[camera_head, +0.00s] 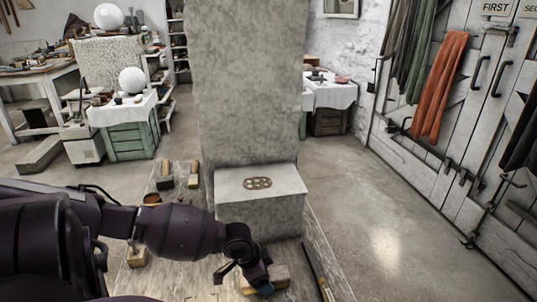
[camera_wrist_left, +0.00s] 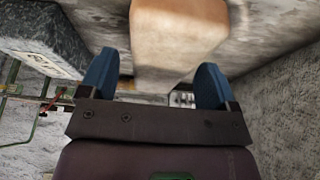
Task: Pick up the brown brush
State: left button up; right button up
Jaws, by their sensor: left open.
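A tan-brown, block-shaped thing (camera_head: 282,275), which may be the brown brush, lies on the grey worktop at the bottom of the head view, partly hidden by my left gripper (camera_head: 244,279). No bristles show on it. In the left wrist view the tan-brown block (camera_wrist_left: 178,38) appears between and beyond the blue fingertips of my left gripper (camera_wrist_left: 156,85). The fingers are apart, and I cannot tell whether they touch it. My right gripper is not in view.
A grey stone block (camera_head: 258,205) with an oval holed piece (camera_head: 257,183) stands just behind my left gripper, with a tall slab (camera_head: 248,85) beyond. Two wooden-handled tools (camera_head: 194,174) (camera_head: 166,176) and a small brown bowl (camera_head: 151,198) lie left. Open floor (camera_head: 365,200) is at right.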

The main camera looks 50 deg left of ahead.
pick_arm(q)
jog(key=shift+w+d+f, duration=0.1)
jog(key=shift+f, duration=0.45)
jog(key=shift+r, duration=0.1)
jog(key=shift+c, duration=0.2)
jog(key=c, duration=1)
jog(key=shift+c, duration=0.2)
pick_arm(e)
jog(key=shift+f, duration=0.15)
pick_arm(q)
jog(key=r+p, duration=0.1)
jog(key=r, duration=0.3)
jog(key=r+p, duration=0.1)
jog(key=r, duration=0.3)
jog(key=shift+w+r+p, duration=0.2)
jog(key=shift+r+p, duration=0.1)
jog(key=shift+r, duration=0.1)
notch_tip(320, 180, up, 11)
jog(key=p, duration=0.3)
jog(key=shift+s+r, duration=0.15)
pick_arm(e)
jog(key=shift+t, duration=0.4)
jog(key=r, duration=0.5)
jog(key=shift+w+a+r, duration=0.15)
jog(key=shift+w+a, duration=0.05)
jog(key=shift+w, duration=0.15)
